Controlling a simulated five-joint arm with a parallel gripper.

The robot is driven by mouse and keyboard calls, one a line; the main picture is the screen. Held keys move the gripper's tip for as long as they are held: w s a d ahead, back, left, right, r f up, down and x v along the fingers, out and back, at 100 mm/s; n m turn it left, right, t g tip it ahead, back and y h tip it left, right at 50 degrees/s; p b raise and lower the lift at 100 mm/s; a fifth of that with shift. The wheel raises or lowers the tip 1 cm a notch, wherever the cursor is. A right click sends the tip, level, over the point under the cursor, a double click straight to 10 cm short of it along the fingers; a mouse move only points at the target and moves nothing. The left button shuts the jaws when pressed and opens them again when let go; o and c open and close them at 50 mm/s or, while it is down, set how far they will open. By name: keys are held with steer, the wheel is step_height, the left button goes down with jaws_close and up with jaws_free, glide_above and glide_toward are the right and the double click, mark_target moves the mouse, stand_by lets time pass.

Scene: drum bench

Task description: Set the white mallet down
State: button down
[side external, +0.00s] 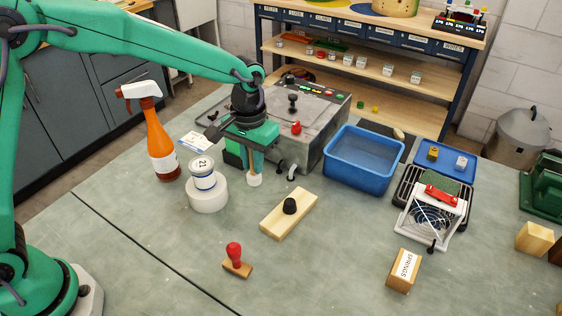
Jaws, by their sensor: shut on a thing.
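The white mallet (254,180) hangs upright under my gripper (254,150), with its pale head down and its tan handle up between the fingers. My gripper is shut on the handle. The mallet's head appears close to the bench top (150,235), but I cannot tell whether it touches. The mallet is right of a white round stand and behind a wooden block. The top of the handle is hidden by the gripper.
A labelled can sits on the white stand (207,196). A wooden block with a black knob (289,214), a red-handled stamp (236,262) and a springs box (403,270) lie in front. The grey machine (325,130), blue tub (363,160) and orange spray bottle (160,145) stand around.

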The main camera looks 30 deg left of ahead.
steer(key=shift+w+a+f, duration=0.7)
steer(key=shift+f, duration=0.6)
steer(key=shift+w+a+f, duration=0.75)
steer(key=shift+f, duration=0.5)
steer(key=shift+w+a+f, duration=0.7)
steer(key=shift+f, duration=0.6)
steer(key=shift+f, duration=0.15)
steer(key=c, duration=1.4)
jaws_free()
steer(key=shift+o, duration=0.2)
step_height(320, 180, up, 12)
steer(key=shift+r, duration=0.2)
